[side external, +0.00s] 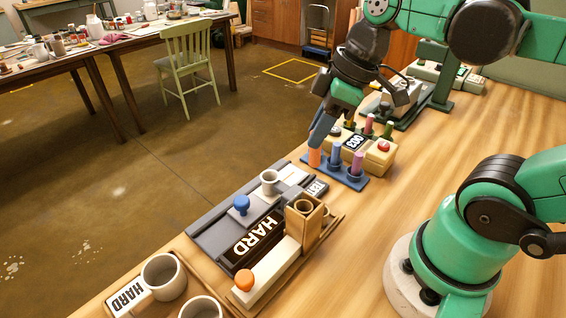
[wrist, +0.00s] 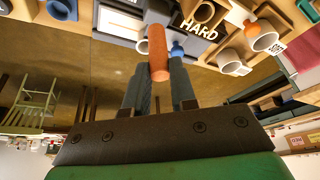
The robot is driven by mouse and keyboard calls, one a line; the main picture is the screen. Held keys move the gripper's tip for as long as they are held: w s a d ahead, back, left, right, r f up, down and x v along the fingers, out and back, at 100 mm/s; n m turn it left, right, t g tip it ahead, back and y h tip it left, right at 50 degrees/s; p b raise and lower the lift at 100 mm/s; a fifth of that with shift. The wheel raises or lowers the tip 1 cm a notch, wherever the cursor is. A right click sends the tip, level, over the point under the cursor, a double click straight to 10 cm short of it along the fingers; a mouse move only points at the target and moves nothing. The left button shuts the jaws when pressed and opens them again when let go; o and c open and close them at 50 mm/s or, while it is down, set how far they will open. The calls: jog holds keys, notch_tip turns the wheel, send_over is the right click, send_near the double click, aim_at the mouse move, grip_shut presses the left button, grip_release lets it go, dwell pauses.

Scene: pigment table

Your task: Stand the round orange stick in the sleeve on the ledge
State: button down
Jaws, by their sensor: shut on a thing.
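The round orange stick (side external: 314,157) is in my gripper (side external: 319,140), upright or nearly so at the left end of a blue rack (side external: 333,178). I cannot tell whether its lower end is clear of the rack. In the wrist view the orange stick (wrist: 157,50) reaches out from between the two fingers of my gripper (wrist: 158,88), which are shut on it. A tan, square-sided sleeve (side external: 292,222) with a round opening stands on a wooden ledge (side external: 327,232), nearer the camera than the rack. The opening looks empty.
Blue and purple sticks stand in the rack, close beside my gripper. A tan button box (side external: 381,158) is just behind. A grey board with a pale cup (side external: 269,186) and blue knob (side external: 241,204) lies beside the sleeve. The table to the right (side external: 400,215) is clear.

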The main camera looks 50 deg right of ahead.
notch_tip(320, 180, down, 8)
jog(key=s+n, duration=0.1)
jog(key=s, duration=0.1)
jog(key=shift+s+r+n+y, duration=0.15)
jog(key=shift+s+n+y, duration=0.2)
jog(key=shift+n+y, duration=0.05)
jog(key=shift+a+f, duration=0.1)
jog(key=shift+f, duration=0.25)
dwell(1.3)
jog(key=shift+f, duration=0.8)
jog(key=shift+f, duration=0.2)
dwell(0.4)
jog(key=c, duration=0.6)
grip_release()
jog(key=shift+c, duration=0.2)
